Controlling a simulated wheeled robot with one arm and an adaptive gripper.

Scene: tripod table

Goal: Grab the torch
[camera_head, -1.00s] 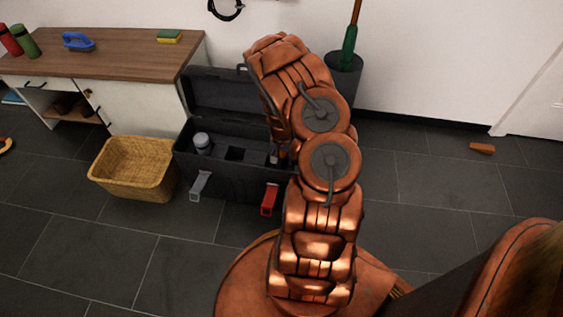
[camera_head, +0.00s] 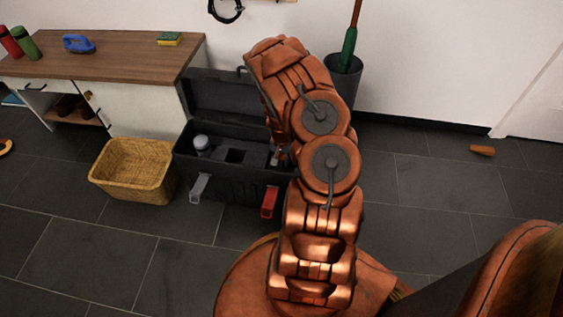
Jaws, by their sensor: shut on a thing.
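A grey cylinder with a pale top (camera_head: 202,145) stands in the left part of the open dark toolbox (camera_head: 235,183). It may be the torch, but I cannot tell for sure. My copper arm reaches up and folds down over the right end of the toolbox. My gripper is hidden behind my arm links, so its jaws and anything between them do not show. Small copper and pale parts show in the narrow gap beside my arm at the toolbox's right side, too small to name.
A wicker basket (camera_head: 133,172) stands left of the toolbox. A wooden-topped cabinet (camera_head: 115,62) is behind it, and a dark bin (camera_head: 343,75) stands by the wall. A small orange-brown block (camera_head: 482,151) lies on the floor at right. The floor between is clear.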

